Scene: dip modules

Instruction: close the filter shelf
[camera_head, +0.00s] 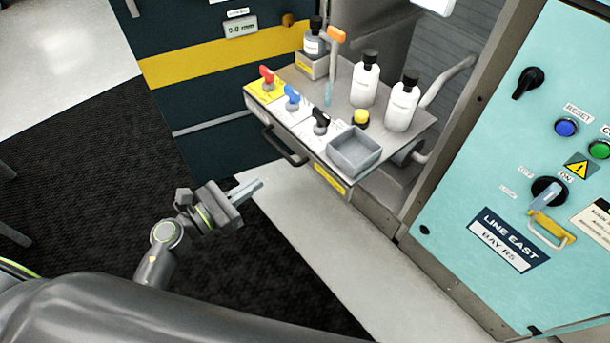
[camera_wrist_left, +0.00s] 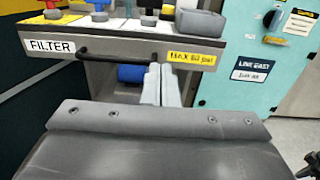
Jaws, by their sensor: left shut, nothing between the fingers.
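The filter shelf (camera_head: 318,165) is a grey pull-out shelf that sticks out of the cabinet in the head view. Its front carries a black bar handle (camera_head: 284,148) and a yellow label. In the left wrist view the shelf front (camera_wrist_left: 105,75) shows the word FILTER, and the handle (camera_wrist_left: 115,55) runs across it. My left gripper (camera_head: 258,186) is shut and empty, in front of and below the handle, apart from it in the head view. In the left wrist view its fingers (camera_wrist_left: 160,85) point at the shelf front; contact cannot be told. My right gripper is not in view.
A turquoise panel (camera_head: 480,190) with switches and a padlock is at the right. Floor in front is clear.

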